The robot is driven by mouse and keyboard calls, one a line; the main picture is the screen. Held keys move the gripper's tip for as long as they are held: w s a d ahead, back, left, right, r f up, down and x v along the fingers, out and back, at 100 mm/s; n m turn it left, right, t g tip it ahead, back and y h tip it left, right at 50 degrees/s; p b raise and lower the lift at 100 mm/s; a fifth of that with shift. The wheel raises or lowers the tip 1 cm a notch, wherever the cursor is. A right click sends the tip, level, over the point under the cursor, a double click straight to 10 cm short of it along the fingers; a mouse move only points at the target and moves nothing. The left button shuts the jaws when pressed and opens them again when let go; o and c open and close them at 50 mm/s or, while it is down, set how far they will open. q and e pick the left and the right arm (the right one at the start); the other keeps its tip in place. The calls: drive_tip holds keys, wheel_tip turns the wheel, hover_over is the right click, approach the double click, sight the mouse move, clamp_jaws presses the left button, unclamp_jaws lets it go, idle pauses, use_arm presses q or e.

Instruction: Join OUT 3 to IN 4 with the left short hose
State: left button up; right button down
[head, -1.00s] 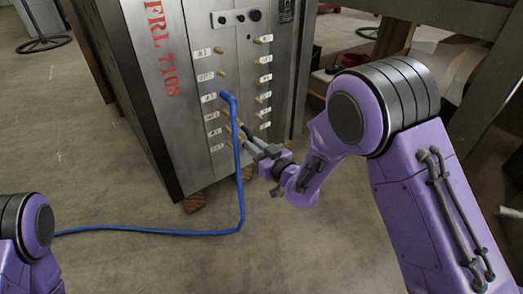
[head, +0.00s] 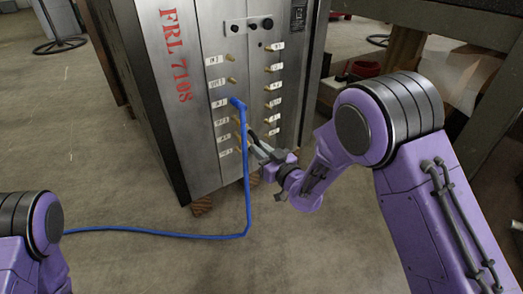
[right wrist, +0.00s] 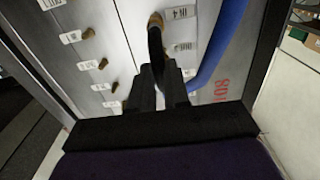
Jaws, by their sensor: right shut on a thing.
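My right gripper (head: 256,146) is low at the panel of the steel cabinet (head: 155,120). In the right wrist view its dark fingers (right wrist: 160,95) are shut on a short black hose (right wrist: 156,48). The hose's far end meets a brass fitting (right wrist: 155,20) beside a label that seems to read IN 4 (right wrist: 180,13); I cannot tell whether it is seated. The hose's other end is hidden by the fingers. In the head view the hose is too small to make out clearly. OUT 3 cannot be read for certain. My left gripper is out of view; only its arm shows at lower left.
A blue hose (head: 247,190) plugs into the third fitting of the panel's left column, hangs beside my right gripper and runs left across the floor. It also passes close by in the right wrist view (right wrist: 218,45). Several brass fittings line two columns.

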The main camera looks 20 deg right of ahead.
drive_tip(key=shift+w, duration=0.2)
drive_tip(key=shift+w+a, duration=0.2)
drive_tip(key=shift+w, duration=0.25)
drive_tip(key=shift+w+a, duration=0.1)
drive_tip(key=shift+w, duration=0.1)
idle(0.3)
drive_tip(key=shift+w, duration=0.25)
drive_tip(key=shift+w+a, duration=0.1)
drive_tip(key=shift+w+a+r+p, duration=0.1)
drive_tip(key=shift+w+a+p, duration=0.05)
drive_tip(key=shift+w+p, duration=0.2)
idle(0.3)
drive_tip(key=c, duration=0.6)
unclamp_jaws()
